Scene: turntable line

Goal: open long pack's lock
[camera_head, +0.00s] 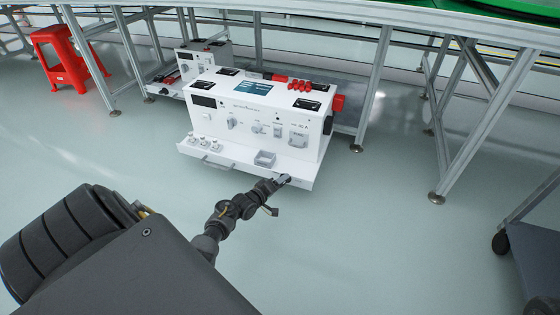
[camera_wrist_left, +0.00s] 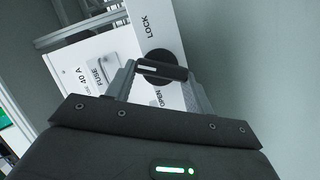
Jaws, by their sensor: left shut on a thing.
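The long white pack (camera_head: 262,120) stands low at the frame's front, its labelled front facing me. A round black lock knob (camera_head: 328,125) is on its right end; in the left wrist view the knob (camera_wrist_left: 152,56) lies between the words LOCK and OPEN. My left gripper (camera_head: 284,180) shows over the right front corner of the white ledge. In the left wrist view its fingers (camera_wrist_left: 160,71) are shut on a short black bar (camera_wrist_left: 162,71) across the knob. The bar partly hides the knob, and I cannot tell whether they are joined. My right gripper is not in view.
A white ledge (camera_head: 222,160) with small grey parts runs along the pack's front. Another white unit (camera_head: 200,62) stands behind. Metal table legs (camera_head: 373,85) rise to the right, and a red stool (camera_head: 62,58) stands far left.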

